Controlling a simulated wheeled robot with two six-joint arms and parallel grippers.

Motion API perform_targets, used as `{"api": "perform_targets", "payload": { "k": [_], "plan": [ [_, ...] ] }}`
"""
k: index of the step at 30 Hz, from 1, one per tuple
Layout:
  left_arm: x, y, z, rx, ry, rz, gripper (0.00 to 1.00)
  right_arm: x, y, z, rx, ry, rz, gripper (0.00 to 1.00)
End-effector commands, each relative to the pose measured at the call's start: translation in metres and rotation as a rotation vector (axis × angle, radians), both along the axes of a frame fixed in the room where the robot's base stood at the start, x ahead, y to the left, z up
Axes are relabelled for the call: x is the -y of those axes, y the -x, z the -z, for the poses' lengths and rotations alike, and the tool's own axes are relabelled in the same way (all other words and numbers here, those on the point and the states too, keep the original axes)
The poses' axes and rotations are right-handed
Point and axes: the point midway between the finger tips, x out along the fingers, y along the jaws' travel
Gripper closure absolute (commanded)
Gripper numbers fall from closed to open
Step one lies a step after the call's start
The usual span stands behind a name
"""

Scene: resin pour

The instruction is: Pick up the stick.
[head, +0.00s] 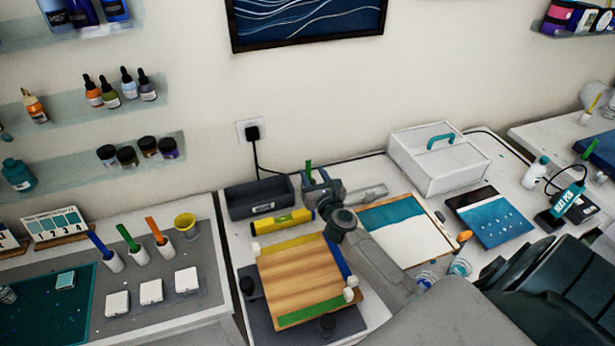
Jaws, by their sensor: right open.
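A green stick (308,170) stands roughly upright at the back of the middle table, in front of the wall. My right gripper (316,186) reaches in over the table from the lower right. Its open jaws are close to the stick; I cannot tell whether they touch it or stand around it. The stick's lower part is hidden by the gripper. My left gripper is not in view. Blue (98,244), green (127,237) and orange (154,230) sticks stand in white cups on the left table. An orange-tipped stick (464,237) shows beside the cups at right.
A dark bin (259,197) and yellow level (282,221) lie left of my gripper. A wooden board (298,278) with coloured edges is in front. A white toolbox (438,168) stands behind right; a teal-and-white panel (405,238) lies beside my forearm.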

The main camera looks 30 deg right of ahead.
Motion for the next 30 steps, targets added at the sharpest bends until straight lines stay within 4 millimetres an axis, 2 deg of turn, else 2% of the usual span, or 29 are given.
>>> {"api": "perform_targets", "payload": {
  "k": [3,10,18,28,30],
  "plan": [
    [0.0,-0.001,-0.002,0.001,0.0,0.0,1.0,0.004,-0.018,-0.001,0.002,0.001,-0.001,0.59],
    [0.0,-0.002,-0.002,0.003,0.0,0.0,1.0,0.01,-0.033,0.0,0.001,0.003,-0.001,0.59],
    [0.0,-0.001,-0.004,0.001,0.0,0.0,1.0,0.024,-0.069,0.002,0.001,0.003,-0.001,0.59],
    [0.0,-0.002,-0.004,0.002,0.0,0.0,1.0,0.026,-0.075,0.003,0.0,0.003,-0.002,0.59],
    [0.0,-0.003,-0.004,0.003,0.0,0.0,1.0,0.026,-0.075,0.003,0.001,0.003,-0.002,0.71]
  ]
}}
